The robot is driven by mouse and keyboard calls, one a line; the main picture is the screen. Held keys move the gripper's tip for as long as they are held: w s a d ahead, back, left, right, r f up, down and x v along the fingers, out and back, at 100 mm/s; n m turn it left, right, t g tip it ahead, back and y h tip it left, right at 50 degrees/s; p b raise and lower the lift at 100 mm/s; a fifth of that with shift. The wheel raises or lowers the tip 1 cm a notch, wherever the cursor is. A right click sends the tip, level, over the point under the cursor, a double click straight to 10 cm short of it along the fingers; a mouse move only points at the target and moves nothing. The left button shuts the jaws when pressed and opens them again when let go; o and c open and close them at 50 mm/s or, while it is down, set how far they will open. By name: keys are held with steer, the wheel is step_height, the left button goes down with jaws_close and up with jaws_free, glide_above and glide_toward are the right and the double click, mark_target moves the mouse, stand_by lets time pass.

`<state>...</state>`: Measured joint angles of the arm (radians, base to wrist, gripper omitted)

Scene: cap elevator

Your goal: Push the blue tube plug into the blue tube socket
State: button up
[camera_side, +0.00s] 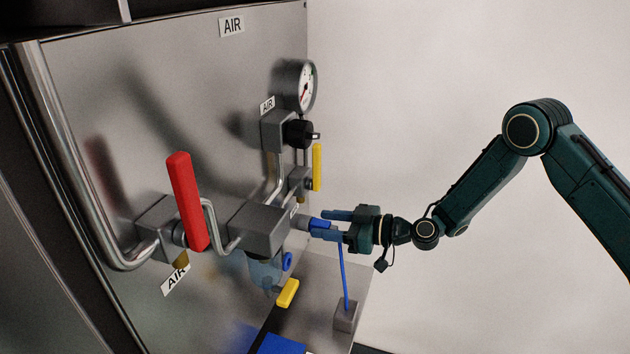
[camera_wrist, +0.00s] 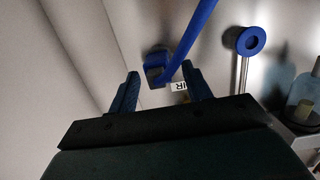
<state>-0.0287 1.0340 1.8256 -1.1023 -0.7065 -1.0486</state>
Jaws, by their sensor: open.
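A blue fitting (camera_side: 320,224), which I take as the tube plug, sits in front of the grey valve block's outlet, by my fingertips. In the wrist view it is a blue block (camera_wrist: 156,58) beyond and between the fingers. A blue tube (camera_side: 344,275) hangs down from there; in the wrist view (camera_wrist: 192,35) it runs up and right. My gripper (camera_side: 330,225) is open around the fitting; its fingers (camera_wrist: 162,87) stand apart. A blue ring (camera_side: 287,261) with a dark hole, possibly the socket, sits below the block; it also shows in the wrist view (camera_wrist: 251,41). I cannot tell whether the fitting is seated.
The grey valve block (camera_side: 262,228) is on a metal panel, with a red lever (camera_side: 187,202) at left and a yellow lever (camera_side: 317,167) above. A clear bowl (camera_side: 264,272) hangs under the block. A grey block (camera_side: 346,316) stands at the tube's lower end.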

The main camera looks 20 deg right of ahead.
mark_target(335, 228)
steer(key=shift+c, duration=0.2)
steer(key=c, duration=1)
steer(key=shift+s+d, duration=0.1)
steer(key=shift+f+v, duration=0.2)
steer(key=shift+v, duration=0.95)
steer(key=shift+f+v, duration=0.2)
steer(key=shift+v, duration=0.95)
steer(key=s+a, duration=0.8)
steer(key=shift+s+a, duration=0.25)
